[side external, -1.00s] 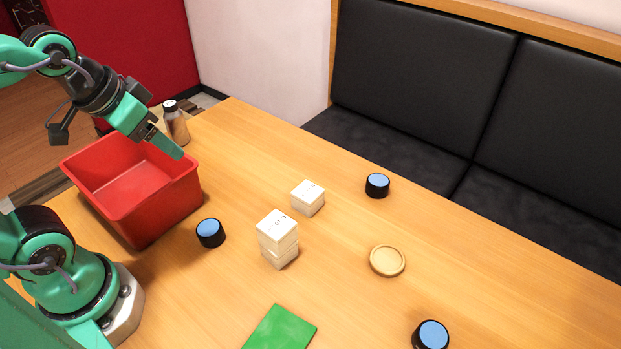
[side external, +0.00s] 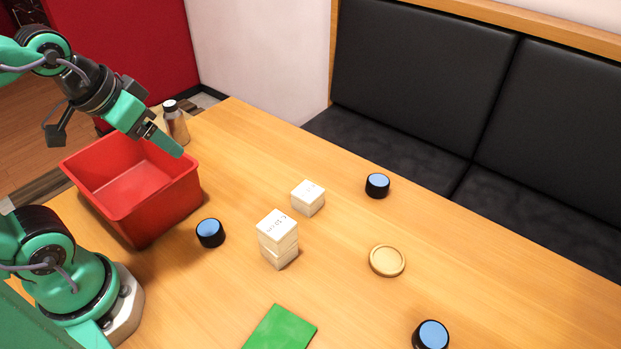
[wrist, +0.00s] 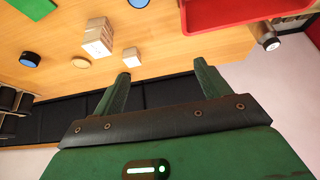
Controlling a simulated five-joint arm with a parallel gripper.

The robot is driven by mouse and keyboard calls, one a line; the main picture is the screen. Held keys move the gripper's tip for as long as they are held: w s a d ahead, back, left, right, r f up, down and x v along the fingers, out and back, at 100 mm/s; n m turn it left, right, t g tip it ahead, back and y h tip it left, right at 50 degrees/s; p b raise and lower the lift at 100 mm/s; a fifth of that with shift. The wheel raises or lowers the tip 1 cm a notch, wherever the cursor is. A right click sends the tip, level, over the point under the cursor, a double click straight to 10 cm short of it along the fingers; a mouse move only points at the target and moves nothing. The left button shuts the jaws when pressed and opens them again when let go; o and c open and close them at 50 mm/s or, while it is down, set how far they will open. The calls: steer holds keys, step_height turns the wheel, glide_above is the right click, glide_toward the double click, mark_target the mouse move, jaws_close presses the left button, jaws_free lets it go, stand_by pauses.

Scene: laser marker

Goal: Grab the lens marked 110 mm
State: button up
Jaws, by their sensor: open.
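Three short black cylinders with blue tops look like lenses. One (side external: 210,232) stands beside the red bin, another (side external: 377,185) at the far table edge, a third (side external: 431,334) at the near right. No marking on them is legible, so I cannot tell which is 110 mm. In the wrist view, one (wrist: 29,61) shows at left and one (wrist: 138,3) at the top edge. My gripper (side external: 166,142) is open and empty, raised over the bin's back edge, apart from all three. Its two fingers (wrist: 161,70) are spread in the wrist view.
A red bin (side external: 185,200) stands at left with a bottle (side external: 176,122) behind it. A stack of white boxes (side external: 278,245), a single white box (side external: 308,198), a round wooden disc (side external: 387,261) and a green square (side external: 280,330) lie mid-table. Small box lettering is unclear. The right side is mostly clear.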

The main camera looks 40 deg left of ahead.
steer(key=shift+w+r, duration=0.1)
steer(key=w+d+r+n+g, duration=0.1)
steer(key=w+d+r+n, duration=0.2)
steer(key=w, duration=0.8)
steer(key=n+g, duration=0.5)
steer(key=n, duration=0.1)
glide_above(378, 180)
step_height(378, 180, down, 19)
steer(key=shift+s+a+f, duration=0.1)
steer(key=shift+s, duration=0.05)
steer(key=shift+d+f, duration=0.2)
steer(key=shift+f, duration=1.45)
steer(key=shift+f, duration=0.1)
